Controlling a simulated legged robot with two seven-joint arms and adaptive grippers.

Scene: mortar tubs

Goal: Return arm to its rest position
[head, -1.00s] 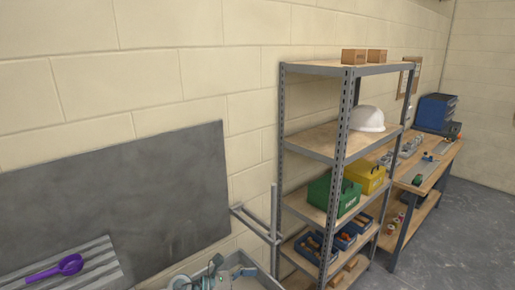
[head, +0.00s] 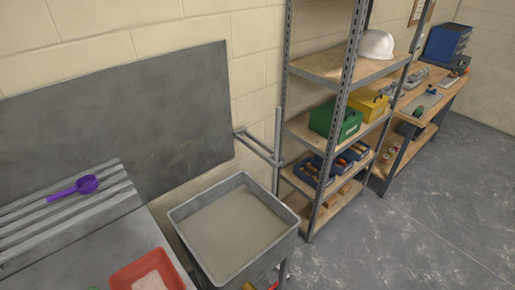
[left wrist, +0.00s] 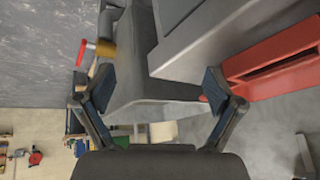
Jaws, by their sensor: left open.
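My left gripper (left wrist: 158,92) shows in the left wrist view with its two fingers spread wide and nothing between them. Behind the fingers are a large grey shape and a pale grey slab edge. No gripper shows in the head view. The large grey tub (head: 180,223) holds a flat grey-brown fill and stands at the lower middle of the head view. A red tub (head: 122,279) with pale contents is cut off by the bottom edge. A purple scoop (head: 86,184) lies on the ridged grey board (head: 110,207) at left.
A metal shelf rack (head: 333,135) stands right of the grey tub, with a green case (head: 324,119), a yellow case (head: 371,106) and a white helmet (head: 376,45). A wooden workbench (head: 451,88) is farther right. Floor (head: 410,225) at the lower right is clear.

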